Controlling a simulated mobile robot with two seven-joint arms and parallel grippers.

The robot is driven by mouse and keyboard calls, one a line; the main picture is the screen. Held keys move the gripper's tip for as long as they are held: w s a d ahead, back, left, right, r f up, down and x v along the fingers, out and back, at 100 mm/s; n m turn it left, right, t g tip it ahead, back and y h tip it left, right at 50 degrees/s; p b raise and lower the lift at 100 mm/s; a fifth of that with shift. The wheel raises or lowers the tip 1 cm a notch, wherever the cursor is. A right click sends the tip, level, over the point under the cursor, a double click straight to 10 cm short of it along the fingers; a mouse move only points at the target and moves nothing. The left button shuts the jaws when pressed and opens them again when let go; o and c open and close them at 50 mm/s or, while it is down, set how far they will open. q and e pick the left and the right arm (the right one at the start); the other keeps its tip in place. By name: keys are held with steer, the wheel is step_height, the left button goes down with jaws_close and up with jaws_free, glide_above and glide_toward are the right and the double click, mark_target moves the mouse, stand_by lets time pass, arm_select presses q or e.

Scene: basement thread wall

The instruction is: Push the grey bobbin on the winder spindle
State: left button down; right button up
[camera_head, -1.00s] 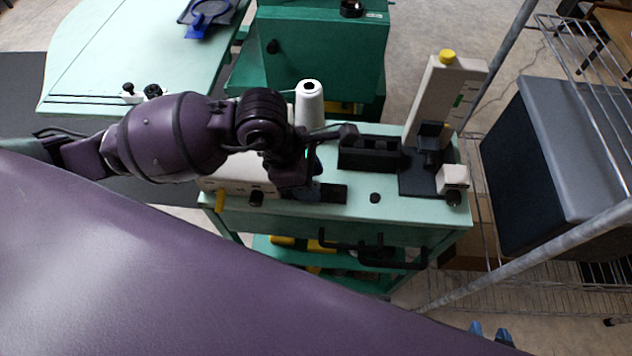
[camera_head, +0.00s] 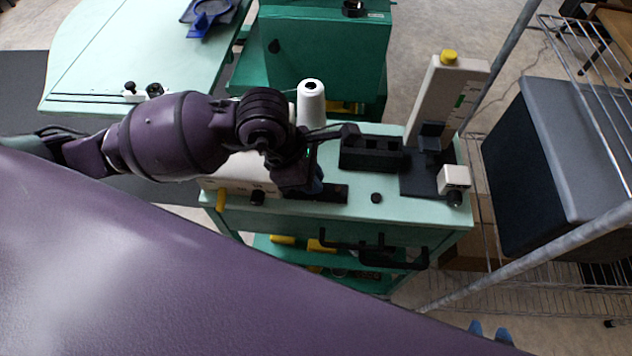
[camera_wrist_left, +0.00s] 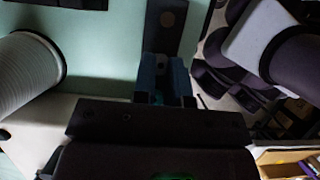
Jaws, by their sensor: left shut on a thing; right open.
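My left gripper (camera_head: 313,186) reaches down over the mint-green bench, in front of the white thread cone (camera_head: 311,104). Its blue fingers also show in the left wrist view (camera_wrist_left: 165,80). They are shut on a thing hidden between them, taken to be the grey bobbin. I cannot make out the bobbin itself. A dark strip (camera_head: 335,193) lies beside the fingertips. The white machine body (camera_head: 237,172) is partly behind my left arm. I cannot make out the winder spindle. My right gripper (camera_head: 490,333) shows only its blue fingertips at the bottom edge, open and away from the bench.
A black slotted block (camera_head: 371,156) and a pale upright tower with a yellow knob (camera_head: 440,100) stand on the bench to the right. A wire rack with a grey box (camera_head: 560,150) is further right. Black handles (camera_head: 375,248) stick out in front.

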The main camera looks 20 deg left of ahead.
arm_select(q)
steer(key=shift+r, duration=0.15)
arm_select(e)
steer(key=shift+r, duration=0.15)
arm_select(q)
steer(key=shift+r+p, duration=0.4)
steer(key=shift+r, duration=0.1)
steer(key=shift+r+p, duration=0.75)
steer(key=shift+r, duration=0.4)
arm_select(e)
steer(key=r, duration=0.1)
steer(key=w+r, duration=0.1)
steer(key=r, duration=0.1)
steer(key=shift+w+r+t, duration=0.15)
steer(key=shift+r+t, duration=0.15)
steer(key=shift+d, duration=0.2)
steer(key=shift+a, duration=0.1)
